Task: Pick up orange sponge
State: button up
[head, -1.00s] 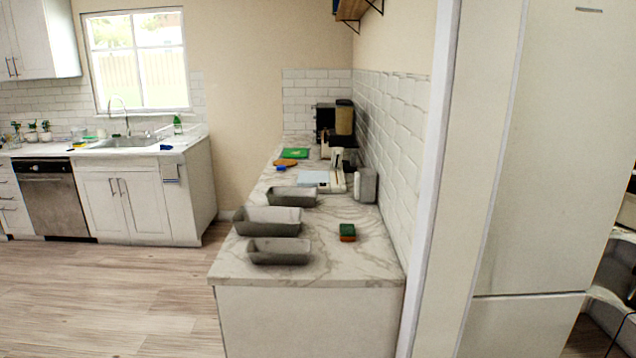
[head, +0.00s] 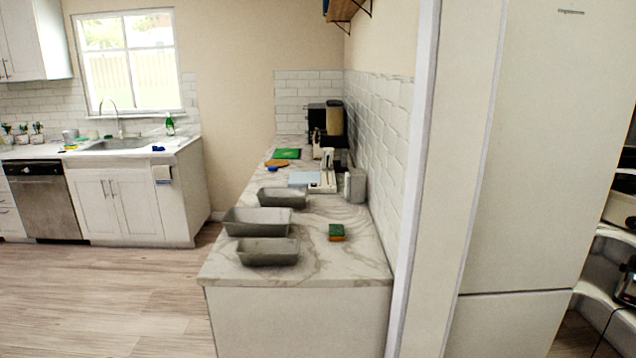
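A small sponge (head: 336,232) lies on the marble counter (head: 310,274), right of the grey trays. Its top looks green and its lower edge orange. No gripper or arm of mine shows in the head view.
Several grey trays, such as the front one (head: 268,252), stand along the counter's left side. Behind are a grey box (head: 355,186), a green board (head: 287,153) and a dark coffee machine (head: 318,118). A tall fridge (head: 540,150) stands at right. The wooden floor (head: 100,300) at left is clear.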

aim_at(337, 231)
jog(key=i+j+z, duration=0.2)
jog(key=i+j, duration=0.4)
jog(key=i, duration=0.2)
jog(key=i+j+z, duration=0.15)
jog(key=i+j, duration=0.55)
jog(key=i, duration=0.1)
